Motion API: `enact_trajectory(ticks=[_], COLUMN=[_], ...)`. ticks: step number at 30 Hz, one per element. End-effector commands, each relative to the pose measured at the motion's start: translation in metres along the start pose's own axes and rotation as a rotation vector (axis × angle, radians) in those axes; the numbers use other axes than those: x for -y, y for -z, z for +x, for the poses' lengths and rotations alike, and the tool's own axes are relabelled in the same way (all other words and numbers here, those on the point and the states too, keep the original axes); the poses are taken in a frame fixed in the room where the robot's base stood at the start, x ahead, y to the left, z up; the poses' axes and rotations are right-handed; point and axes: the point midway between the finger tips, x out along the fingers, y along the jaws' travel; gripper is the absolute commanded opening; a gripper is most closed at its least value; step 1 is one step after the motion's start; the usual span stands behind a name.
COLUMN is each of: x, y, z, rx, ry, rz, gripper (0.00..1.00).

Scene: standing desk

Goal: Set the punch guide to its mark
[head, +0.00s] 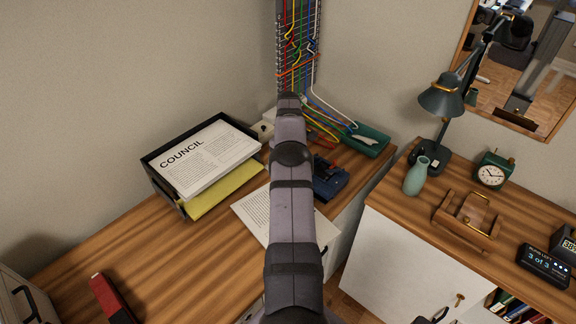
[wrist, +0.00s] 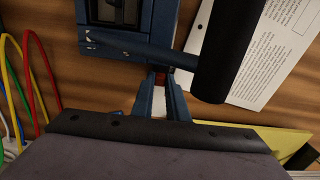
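The blue hole punch (head: 330,182) stands on the left desk, partly hidden behind my arm. In the wrist view its blue body (wrist: 130,42) fills the top middle, with a thick black bar (wrist: 214,60) to the right. A small red piece, perhaps the punch guide (wrist: 160,77), shows at the punch's near edge. My gripper (wrist: 160,80) has its two blue fingertips close together at either side of this red piece. Whether they press on it is not clear. My arm hides the gripper in the head view. I cannot make out the guide's mark.
A printed sheet (head: 252,212) lies beside the punch. A black paper tray (head: 160,182) stands to the left, and a green tray (head: 372,146) behind. Coloured cables (wrist: 35,80) run close by in the wrist view. A red stapler-like object (head: 108,297) lies at front left.

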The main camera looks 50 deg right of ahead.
Motion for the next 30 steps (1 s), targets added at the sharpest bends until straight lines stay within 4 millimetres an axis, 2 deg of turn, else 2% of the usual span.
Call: enact_trajectory(ticks=[1,2,3,14,30], x=[-0.001,-0.001,-0.001,-0.001,-0.001], y=[-0.004,-0.004,-0.004,-0.002,-0.002], z=[0.001,0.001,0.001,-0.003,-0.065], rx=[0.009,0.008,0.008,0.004,0.005], ry=[0.003,0.003,0.003,0.001,0.001], rz=[0.003,0.003,0.002,0.001,0.002], gripper=[0.23,0.30,0.33,0.33,0.33])
